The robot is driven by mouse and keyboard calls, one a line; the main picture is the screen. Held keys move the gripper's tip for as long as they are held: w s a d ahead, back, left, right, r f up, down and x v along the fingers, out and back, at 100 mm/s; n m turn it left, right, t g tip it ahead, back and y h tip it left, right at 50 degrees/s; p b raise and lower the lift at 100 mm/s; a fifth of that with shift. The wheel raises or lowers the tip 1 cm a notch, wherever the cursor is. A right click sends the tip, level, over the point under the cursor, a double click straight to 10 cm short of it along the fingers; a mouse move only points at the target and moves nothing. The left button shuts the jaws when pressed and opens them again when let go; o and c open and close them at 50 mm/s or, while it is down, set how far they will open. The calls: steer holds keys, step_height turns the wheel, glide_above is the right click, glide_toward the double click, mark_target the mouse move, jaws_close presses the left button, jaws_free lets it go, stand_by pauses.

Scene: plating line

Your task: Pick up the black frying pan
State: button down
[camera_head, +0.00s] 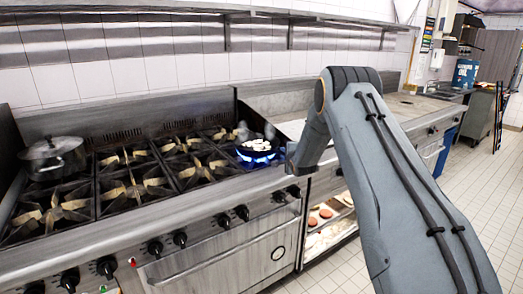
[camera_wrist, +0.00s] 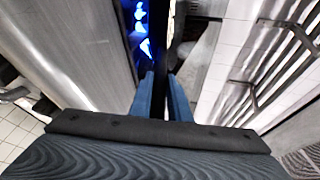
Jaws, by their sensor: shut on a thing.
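The black frying pan (camera_head: 246,152) sits over a lit burner at the right end of the stove, with white pieces of food in it and blue flame showing below. My gripper (camera_head: 291,152) is at the pan's right side, partly hidden by my arm. In the wrist view, the two blue fingers of my gripper (camera_wrist: 163,82) are closed around a narrow dark bar, the pan's handle (camera_wrist: 161,55). The pan's bowl is not clear in that view. I cannot tell whether the pan is raised off the grate.
A lidded steel pot (camera_head: 52,158) stands on the stove (camera_head: 130,190) at the left. Several empty burners lie between it and the pan. A shelf (camera_head: 190,12) runs along the wall above. Shelves with food (camera_head: 325,218) show below the counter. The tiled floor at the right is clear.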

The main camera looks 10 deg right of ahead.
stand_by(0.8)
steer(key=shift+w+r, duration=0.1)
steer(key=shift+r, duration=0.15)
steer(key=shift+r, duration=0.25)
step_height(320, 180, up, 28)
steer(key=b, duration=0.2)
steer(key=shift+f+b, duration=0.2)
steer(key=shift+b, duration=0.15)
steer(key=shift+p, duration=0.55)
steer(key=shift+f, duration=0.1)
